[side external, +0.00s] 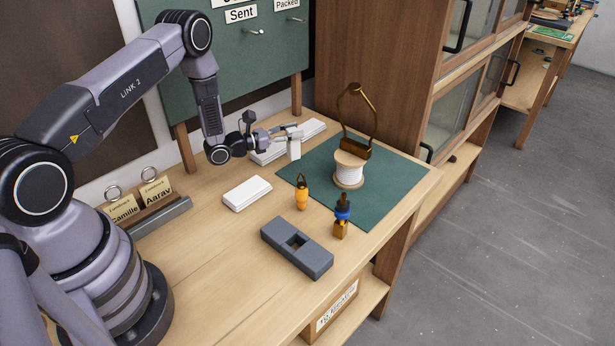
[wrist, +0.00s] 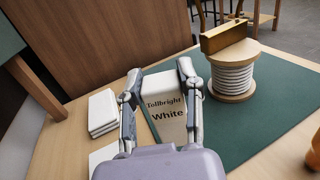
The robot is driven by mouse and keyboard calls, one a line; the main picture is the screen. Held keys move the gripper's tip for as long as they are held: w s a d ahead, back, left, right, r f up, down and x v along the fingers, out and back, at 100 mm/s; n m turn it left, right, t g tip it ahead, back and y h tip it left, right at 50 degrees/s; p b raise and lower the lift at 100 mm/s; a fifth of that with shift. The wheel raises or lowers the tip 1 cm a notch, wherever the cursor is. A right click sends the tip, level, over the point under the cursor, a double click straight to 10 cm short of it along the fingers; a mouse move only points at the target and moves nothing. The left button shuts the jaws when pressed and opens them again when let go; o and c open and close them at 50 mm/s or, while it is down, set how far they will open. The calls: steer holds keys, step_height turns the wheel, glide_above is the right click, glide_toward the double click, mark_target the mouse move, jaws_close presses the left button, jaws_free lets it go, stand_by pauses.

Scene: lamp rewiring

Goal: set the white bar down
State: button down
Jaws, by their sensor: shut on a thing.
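The white bar (side external: 294,149) is held upright between the fingers of my gripper (side external: 291,131), near the far-left edge of the green mat. In the wrist view the bar (wrist: 168,107) shows a face reading "Tollbright White", between the two fingertips of my gripper (wrist: 160,82). My gripper is shut on it. The bar's lower end is close to the work surface; I cannot tell whether it touches.
White boxes (side external: 312,127) lie behind my gripper; another white box (side external: 247,193) lies nearer. The green mat (side external: 385,195) bears a thread spool (side external: 348,169) with a brown block and brass loop.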

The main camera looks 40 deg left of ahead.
mark_target(288, 144)
steer(key=shift+w+f, duration=0.15)
steer(key=shift+f, duration=0.8)
steer(key=shift+w+f, duration=0.15)
steer(key=shift+f, duration=0.75)
steer(key=shift+f, duration=0.1)
steer(key=c, duration=0.7)
jaws_free()
